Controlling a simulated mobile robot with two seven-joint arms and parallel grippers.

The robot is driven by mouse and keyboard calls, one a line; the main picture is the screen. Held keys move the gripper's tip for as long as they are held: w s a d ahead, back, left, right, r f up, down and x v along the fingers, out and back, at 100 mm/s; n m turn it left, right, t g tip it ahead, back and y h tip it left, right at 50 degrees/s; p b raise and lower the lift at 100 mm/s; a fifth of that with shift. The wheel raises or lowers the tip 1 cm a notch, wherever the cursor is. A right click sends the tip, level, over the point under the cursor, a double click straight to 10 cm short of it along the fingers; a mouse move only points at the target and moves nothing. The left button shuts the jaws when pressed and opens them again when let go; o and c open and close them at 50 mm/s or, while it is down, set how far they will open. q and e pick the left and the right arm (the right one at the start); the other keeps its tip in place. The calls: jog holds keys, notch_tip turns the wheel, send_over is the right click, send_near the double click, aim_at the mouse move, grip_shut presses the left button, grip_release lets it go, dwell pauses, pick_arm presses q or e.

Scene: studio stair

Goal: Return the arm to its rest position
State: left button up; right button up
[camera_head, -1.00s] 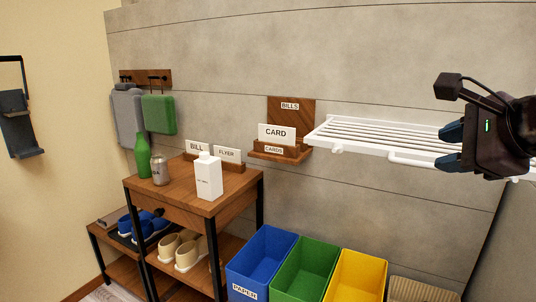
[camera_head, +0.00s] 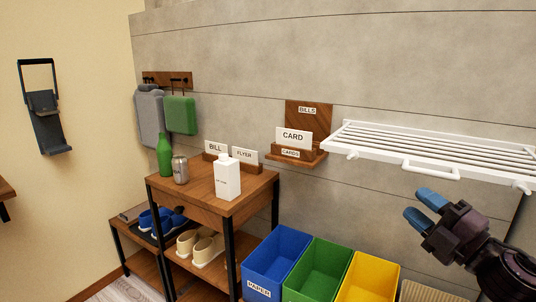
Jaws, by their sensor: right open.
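My right gripper (camera_head: 423,208) is at the lower right of the head view. Its two blue-tipped fingers are apart, with nothing between them. It is in front of and below the white slatted rack (camera_head: 432,150), and looks apart from it. The right arm comes in from the lower right corner. My left gripper is not in view.
A wooden side table (camera_head: 208,192) bears a green bottle (camera_head: 164,156), a can (camera_head: 180,170) and a white carton (camera_head: 228,178). Blue (camera_head: 259,285), green (camera_head: 313,270) and yellow (camera_head: 368,275) bins stand below. A wall holder (camera_head: 297,155) carries a card (camera_head: 293,137).

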jog(key=s+d+f+m+g+h+p, duration=0.15)
jog(key=s+f+m+h, duration=0.25)
jog(key=f+m, duration=0.55)
jog(key=s+d+f+m+g+h, duration=0.1)
jog(key=s+d+f+m+h, duration=0.3)
jog(key=f, duration=0.9)
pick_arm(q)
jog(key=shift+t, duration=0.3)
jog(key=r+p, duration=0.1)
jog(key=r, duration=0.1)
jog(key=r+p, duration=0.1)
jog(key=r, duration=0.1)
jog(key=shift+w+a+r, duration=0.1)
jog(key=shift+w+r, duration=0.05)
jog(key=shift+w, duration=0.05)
pick_arm(e)
jog(key=s+a+f+m+g+h, duration=0.1)
jog(key=s+a+f+m+g, duration=0.1)
jog(key=s+f, duration=0.5)
jog(key=s+a+f+m+g+h, duration=0.2)
jog(key=s+a+f+m, duration=0.2)
jog(key=s, duration=0.9)
notch_tip(320, 180, down, 4)
jog(key=m, duration=0.3)
jog(key=shift+a+f+g, duration=0.15)
jog(key=shift+a+g, duration=0.05)
jog(key=shift+g, duration=0.15)
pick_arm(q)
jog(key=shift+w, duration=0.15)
